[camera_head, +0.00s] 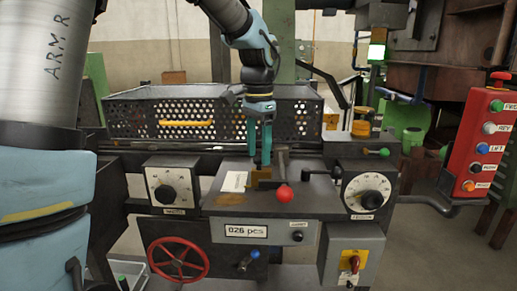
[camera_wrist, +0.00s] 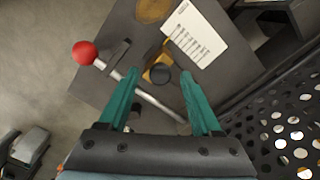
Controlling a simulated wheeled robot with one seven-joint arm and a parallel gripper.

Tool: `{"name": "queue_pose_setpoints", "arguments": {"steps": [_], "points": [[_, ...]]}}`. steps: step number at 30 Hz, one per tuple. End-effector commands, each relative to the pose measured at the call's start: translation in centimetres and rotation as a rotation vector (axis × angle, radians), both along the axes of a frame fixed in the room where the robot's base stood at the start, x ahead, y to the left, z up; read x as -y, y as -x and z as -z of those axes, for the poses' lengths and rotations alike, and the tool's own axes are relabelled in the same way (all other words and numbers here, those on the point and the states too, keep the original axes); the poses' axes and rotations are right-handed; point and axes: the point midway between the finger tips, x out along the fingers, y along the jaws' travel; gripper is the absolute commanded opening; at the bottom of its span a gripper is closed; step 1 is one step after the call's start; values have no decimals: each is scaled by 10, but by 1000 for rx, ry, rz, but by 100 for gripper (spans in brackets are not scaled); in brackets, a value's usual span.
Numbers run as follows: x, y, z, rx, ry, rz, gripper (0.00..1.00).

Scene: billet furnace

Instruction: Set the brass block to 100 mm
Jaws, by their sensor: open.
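The brass block (camera_head: 262,174) sits on the grey tabletop (camera_head: 310,203) in the head view. In the wrist view, the brass block (camera_wrist: 153,62) lies between my fingertips, with a dark round knob (camera_wrist: 160,75) covering part of it. A white card (camera_wrist: 196,34) with printed graduations lies beside it; it is too small to read. My gripper (camera_head: 260,160) points down above the block. In the wrist view, my gripper (camera_wrist: 159,72) is open, with one green finger on each side of the knob. I cannot tell whether the fingers touch anything.
A lever with a red ball (camera_head: 284,195) stands close by; its rod crosses below the block in the wrist view. A perforated basket (camera_head: 220,118) is behind. Dial boxes (camera_head: 173,189) (camera_head: 367,192) flank the table. A red button panel (camera_head: 484,143) is at right.

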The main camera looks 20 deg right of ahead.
Motion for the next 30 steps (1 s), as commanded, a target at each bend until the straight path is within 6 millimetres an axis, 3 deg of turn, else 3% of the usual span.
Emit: {"name": "queue_pose_setpoints", "arguments": {"steps": [11, 27, 30], "points": [[0, 0, 5, 0, 0, 0, 65], [0, 0, 5, 1, 0, 0, 4], [0, 0, 5, 1, 0, 0, 0]]}}
